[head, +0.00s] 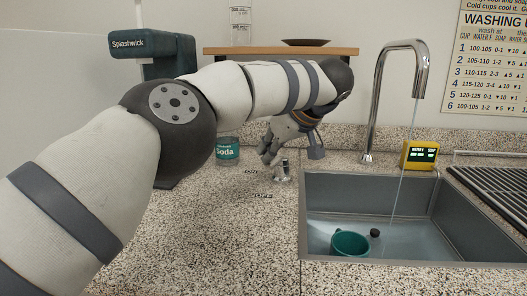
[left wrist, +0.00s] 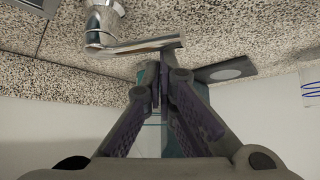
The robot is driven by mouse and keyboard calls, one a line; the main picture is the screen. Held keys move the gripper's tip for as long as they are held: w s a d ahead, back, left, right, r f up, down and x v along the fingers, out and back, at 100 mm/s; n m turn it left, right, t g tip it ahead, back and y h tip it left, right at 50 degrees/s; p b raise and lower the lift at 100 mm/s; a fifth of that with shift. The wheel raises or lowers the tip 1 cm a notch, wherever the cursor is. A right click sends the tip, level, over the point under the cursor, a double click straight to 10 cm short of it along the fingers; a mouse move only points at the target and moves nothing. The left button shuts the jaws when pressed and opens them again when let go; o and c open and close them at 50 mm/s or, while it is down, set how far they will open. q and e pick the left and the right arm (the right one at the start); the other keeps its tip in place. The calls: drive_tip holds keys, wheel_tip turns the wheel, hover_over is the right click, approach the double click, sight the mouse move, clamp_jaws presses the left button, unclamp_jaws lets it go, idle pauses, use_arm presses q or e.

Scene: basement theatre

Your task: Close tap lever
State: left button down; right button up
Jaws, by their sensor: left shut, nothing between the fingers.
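The chrome tap (head: 398,62) arches over the sink, and a thin stream of water (head: 404,150) falls from its spout. The tap lever (head: 282,173) is a small chrome fitting on the counter, left of the sink. In the left wrist view the lever (left wrist: 135,47) is a flat chrome bar reaching sideways from a round base (left wrist: 103,17). My left gripper (head: 268,154) is shut and empty. In the left wrist view its fingertips (left wrist: 163,62) are close by the bar's free end; I cannot tell whether they touch. My right gripper is not in view.
The sink (head: 312,236) holds a green cup (head: 350,243). A yellow display box (head: 419,154) stands behind the sink, with a dark drying rack (head: 494,195) at right. A soda jar (head: 228,151) and a dark green machine (head: 152,47) stand behind my left arm. The front counter is clear.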

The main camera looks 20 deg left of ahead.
use_arm(q)
drive_tip(key=shift+d+f, duration=0.1)
drive_tip(key=shift+d, duration=0.65)
idle(0.3)
